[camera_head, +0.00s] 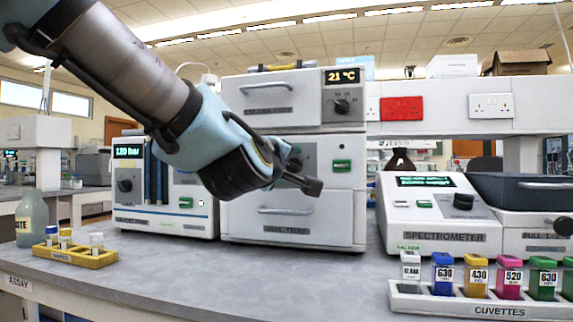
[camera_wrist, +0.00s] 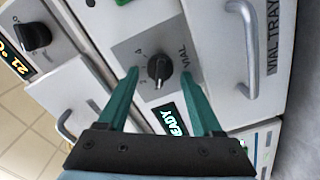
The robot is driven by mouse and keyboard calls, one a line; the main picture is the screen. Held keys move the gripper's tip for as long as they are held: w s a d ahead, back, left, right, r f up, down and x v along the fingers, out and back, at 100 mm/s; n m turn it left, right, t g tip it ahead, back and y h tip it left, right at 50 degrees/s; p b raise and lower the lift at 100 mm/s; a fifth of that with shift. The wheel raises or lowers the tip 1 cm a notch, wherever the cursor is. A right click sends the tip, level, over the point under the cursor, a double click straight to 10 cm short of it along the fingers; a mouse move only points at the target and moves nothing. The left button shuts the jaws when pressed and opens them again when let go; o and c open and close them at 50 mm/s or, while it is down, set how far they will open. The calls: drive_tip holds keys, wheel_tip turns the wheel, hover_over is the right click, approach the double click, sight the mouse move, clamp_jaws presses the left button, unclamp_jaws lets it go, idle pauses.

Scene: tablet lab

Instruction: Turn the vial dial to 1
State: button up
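The vial dial (camera_wrist: 159,68) is a black round knob on a grey plate marked VIAL, on the front of a white lab unit. A number that looks like 4 is beside it; the other marks and the exact pointer setting are too small to read surely. My gripper (camera_wrist: 159,76) is open in the wrist view, with one teal finger on each side of the dial and gaps to the knob. I cannot tell whether the fingertips reach its depth. In the head view my gripper (camera_head: 303,168) is in front of the unit and hides the knob.
The vial tray drawer (camera_head: 285,225) is below the dial, with a protruding handle (camera_wrist: 243,45). Another drawer (camera_head: 270,103) and a temperature knob (camera_head: 341,106) are above. A spectrometer (camera_head: 440,220) and cuvette rack (camera_head: 480,305) stand right.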

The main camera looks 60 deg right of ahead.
drive_tip(key=v, duration=1)
drive_tip(key=shift+s+a+b, duration=0.15)
drive_tip(key=shift+a+b, duration=0.25)
drive_tip(key=shift+b, duration=0.05)
idle(0.3)
